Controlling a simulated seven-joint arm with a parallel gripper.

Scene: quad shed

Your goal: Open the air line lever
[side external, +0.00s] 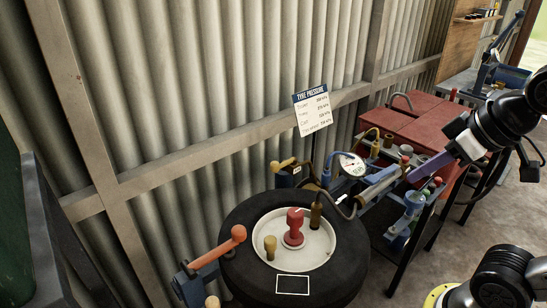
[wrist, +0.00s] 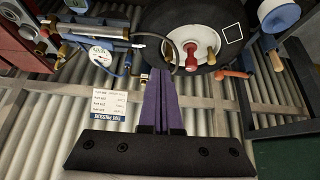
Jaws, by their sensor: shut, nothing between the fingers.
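My gripper (side external: 409,181) has purple fingers, shut together with nothing between them, above the bench to the right of the tyre in the side view. In the wrist view the fingers (wrist: 163,71) point toward the tyre. A small blue valve with a yellow handle (side external: 282,164) stands behind the tyre by the wall, left of the gauge. An orange-knobbed lever (side external: 220,246) on a blue mount is left of the tyre; it also shows in the wrist view (wrist: 234,73). I cannot tell for certain which is the air line lever. My gripper is apart from both.
The black tyre (side external: 349,267) has a white hub holding red and brown knobbed pieces. A tyre pressure card (side external: 312,108) stands behind. A red bench (side external: 408,123) is at right; the corrugated wall closes the back.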

